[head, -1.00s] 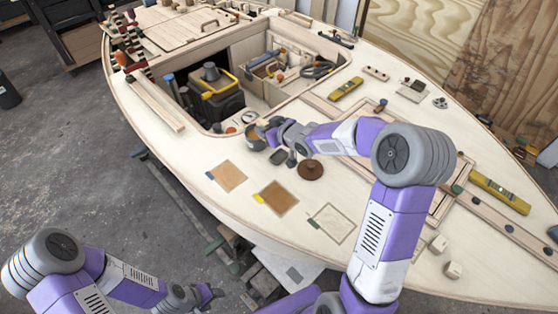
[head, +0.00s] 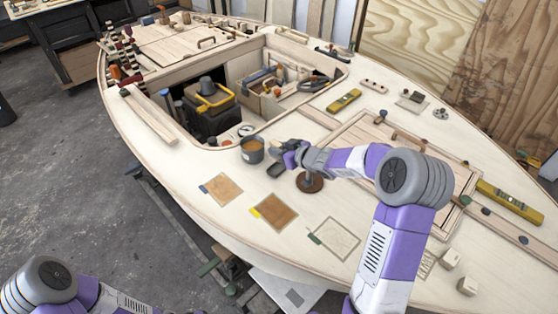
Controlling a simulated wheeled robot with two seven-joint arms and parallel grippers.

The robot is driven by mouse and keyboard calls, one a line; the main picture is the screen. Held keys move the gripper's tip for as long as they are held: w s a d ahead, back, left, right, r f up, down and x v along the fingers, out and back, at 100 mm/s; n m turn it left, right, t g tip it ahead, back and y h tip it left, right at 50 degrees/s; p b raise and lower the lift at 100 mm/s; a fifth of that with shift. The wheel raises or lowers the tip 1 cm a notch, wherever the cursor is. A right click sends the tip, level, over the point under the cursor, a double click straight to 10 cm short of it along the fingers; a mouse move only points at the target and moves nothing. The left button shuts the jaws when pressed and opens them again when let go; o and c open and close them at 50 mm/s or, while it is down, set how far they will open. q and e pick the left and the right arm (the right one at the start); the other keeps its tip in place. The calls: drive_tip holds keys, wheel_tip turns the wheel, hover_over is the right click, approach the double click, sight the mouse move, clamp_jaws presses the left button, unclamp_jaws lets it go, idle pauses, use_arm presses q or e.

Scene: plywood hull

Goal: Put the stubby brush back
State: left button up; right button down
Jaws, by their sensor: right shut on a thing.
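My right gripper (head: 289,152) is over the deck, just right of a grey can (head: 252,151). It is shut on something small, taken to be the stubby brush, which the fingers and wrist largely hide. A short dark upright piece (head: 308,175) shows under the wrist, over a round brown disc (head: 312,186) on the deck. I cannot tell whether this piece is part of the brush or touches the disc. My left arm is at the bottom left corner, and its gripper is out of the picture.
A dark block (head: 276,170) lies between can and disc. Sample patches, one brown (head: 274,211), lie nearer me. The open hatch with a yellow-and-black toolbox (head: 211,105) is behind left. A yellow level (head: 344,100) lies behind. Bare deck surrounds the patches.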

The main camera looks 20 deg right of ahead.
wheel_tip(320, 180, down, 3)
drive_tip(key=shift+f+b, duration=0.2)
drive_tip(key=shift+b, duration=0.4)
drive_tip(key=shift+f+b, duration=0.3)
drive_tip(key=shift+f, duration=0.3)
drive_tip(key=c, duration=0.9)
unclamp_jaws()
drive_tip(key=shift+r, duration=0.1)
drive_tip(key=shift+r, duration=0.35)
drive_tip(key=p+v, duration=0.4)
drive_tip(key=v, duration=0.8)
drive_tip(key=shift+r, duration=0.2)
drive_tip(key=shift+p, duration=0.3)
